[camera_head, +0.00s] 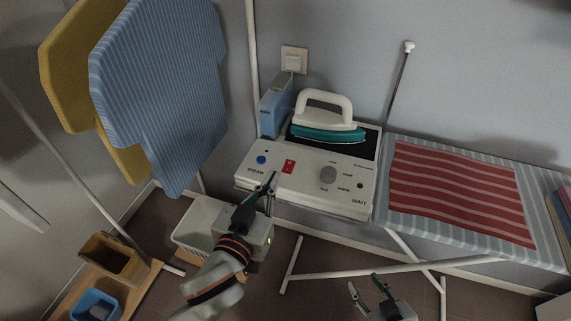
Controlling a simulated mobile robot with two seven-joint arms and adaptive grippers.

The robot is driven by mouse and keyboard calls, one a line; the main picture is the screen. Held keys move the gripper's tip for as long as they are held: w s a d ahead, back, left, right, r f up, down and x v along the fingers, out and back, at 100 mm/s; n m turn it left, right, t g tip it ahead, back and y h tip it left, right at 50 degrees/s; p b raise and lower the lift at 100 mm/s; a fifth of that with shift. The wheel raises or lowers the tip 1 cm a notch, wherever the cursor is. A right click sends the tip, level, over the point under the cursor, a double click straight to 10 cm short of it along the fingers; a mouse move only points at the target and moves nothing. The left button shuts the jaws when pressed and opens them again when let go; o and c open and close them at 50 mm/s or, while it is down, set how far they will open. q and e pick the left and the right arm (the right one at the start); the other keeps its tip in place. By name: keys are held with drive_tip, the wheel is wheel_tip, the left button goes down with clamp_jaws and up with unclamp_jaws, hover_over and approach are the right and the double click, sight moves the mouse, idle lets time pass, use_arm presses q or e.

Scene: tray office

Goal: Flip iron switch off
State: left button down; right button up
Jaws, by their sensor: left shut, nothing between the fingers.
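The iron station (345,202) is a white box with a sloped front panel on the ironing board. A small red rocker switch (289,166) sits on the panel between a blue STEAM button (261,160) and a grey dial (328,175). The white and teal iron (327,133) rests on top of the station. My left gripper (271,179) is shut and empty, its fingertips at the front panel just left of and below the red switch. I cannot tell whether they touch the panel. My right gripper (368,288) is open and empty, low in front of the board.
A striped red cloth (455,190) lies on the board to the right. A blue box (276,106) stands behind the station, below a wall switch (293,60). A white box (196,229) stands beneath my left arm.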

use_arm(q)
drive_tip(key=w, duration=0.1)
hover_over(287, 171)
drive_tip(key=shift+s+a+f+p, duration=0.1)
drive_tip(key=shift+s+f+p, duration=0.1)
drive_tip(key=shift+f+p, duration=0.3)
wheel_tip(287, 171, down, 3)
drive_tip(key=shift+w+r+b, duration=0.1)
drive_tip(key=shift+w+b, duration=0.05)
drive_tip(key=shift+b, duration=0.15)
drive_tip(key=shift+f, duration=0.75)
use_arm(e)
drive_tip(key=shift+r, duration=0.2)
drive_tip(key=shift+f, duration=0.2)
